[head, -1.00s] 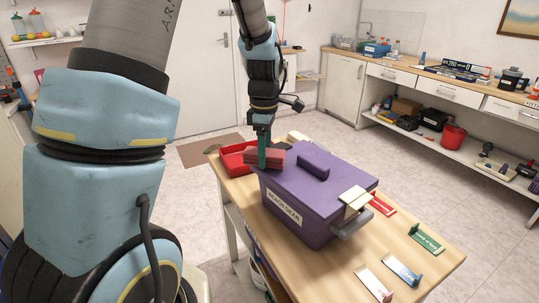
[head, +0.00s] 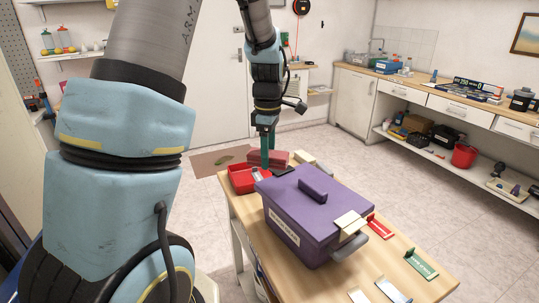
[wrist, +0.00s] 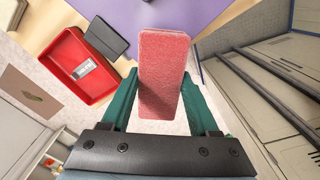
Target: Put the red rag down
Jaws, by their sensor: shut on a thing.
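The red rag (head: 287,157) is a thick, block-shaped pinkish-red bundle. My gripper (head: 268,150) has green fingers and is shut on it, holding it in the air near the far end of the wooden table (head: 400,283). In the wrist view the rag (wrist: 162,72) sticks out between the two fingers of my gripper (wrist: 158,85), toward the purple box (wrist: 205,14). The rag appears apart from the box and the red tray (wrist: 62,72). Its exact height is hard to tell.
The closed purple box (head: 310,225) fills much of the table. The red tray (head: 238,181) and a dark flat piece (wrist: 107,38) lie at the far end. Red (head: 378,227) and green (head: 420,263) holders stand at the right side. A counter (head: 440,85) runs along the wall.

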